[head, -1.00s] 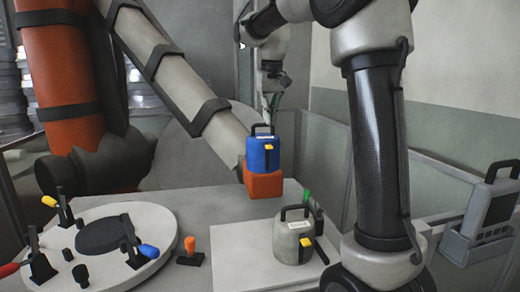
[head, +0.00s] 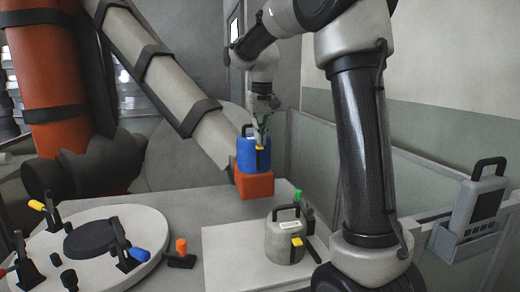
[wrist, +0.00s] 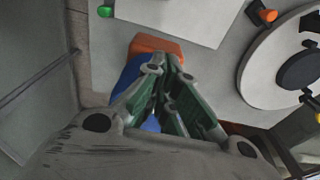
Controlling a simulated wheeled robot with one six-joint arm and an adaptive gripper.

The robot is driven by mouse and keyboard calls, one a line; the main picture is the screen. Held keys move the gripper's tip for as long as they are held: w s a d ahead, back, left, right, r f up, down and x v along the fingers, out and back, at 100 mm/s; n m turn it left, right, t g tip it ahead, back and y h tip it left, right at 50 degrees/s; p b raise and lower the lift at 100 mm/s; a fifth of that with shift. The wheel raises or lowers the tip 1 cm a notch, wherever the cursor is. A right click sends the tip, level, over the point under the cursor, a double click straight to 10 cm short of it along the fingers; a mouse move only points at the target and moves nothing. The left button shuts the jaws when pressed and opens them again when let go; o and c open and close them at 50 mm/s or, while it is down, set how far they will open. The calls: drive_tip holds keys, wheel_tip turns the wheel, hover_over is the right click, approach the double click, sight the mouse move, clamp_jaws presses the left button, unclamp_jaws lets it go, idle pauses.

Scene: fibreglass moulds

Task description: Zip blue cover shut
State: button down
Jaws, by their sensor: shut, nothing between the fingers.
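The blue cover (head: 247,156) stands upright on an orange block (head: 256,186) at the back of the table. It has a black handle on top and a yellow zip pull (head: 260,148) on a dark strip at its right side. My gripper (head: 261,128) is shut and empty, pointing down at the top right of the cover. I cannot tell whether it touches the cover. In the wrist view the green fingers (wrist: 168,72) come together over the cover, and part of the blue (wrist: 129,75) shows beside them. The zip pull is hidden there.
A grey covered can (head: 285,240) with a yellow tab stands on a white board (head: 232,262) in front. A round mould (head: 140,222) with clamps is at left. A grey panel holder (head: 478,215) stands at right.

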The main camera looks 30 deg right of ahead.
sight(263, 164)
drive_tip(key=shift+f, duration=0.55)
drive_tip(key=shift+f, duration=0.1)
wheel_tip(263, 164, down, 8)
drive_tip(key=shift+s+f, duration=0.2)
idle(0.4)
drive_tip(key=shift+s, duration=0.1)
drive_tip(key=shift+s+a+r, duration=0.15)
drive_tip(key=shift+s+r, duration=0.1)
drive_tip(key=shift+s, duration=0.35)
drive_tip(key=shift+s+a+r, duration=0.15)
drive_tip(key=shift+s+r, duration=0.05)
drive_tip(key=shift+s, duration=0.4)
drive_tip(key=shift+r, duration=0.1)
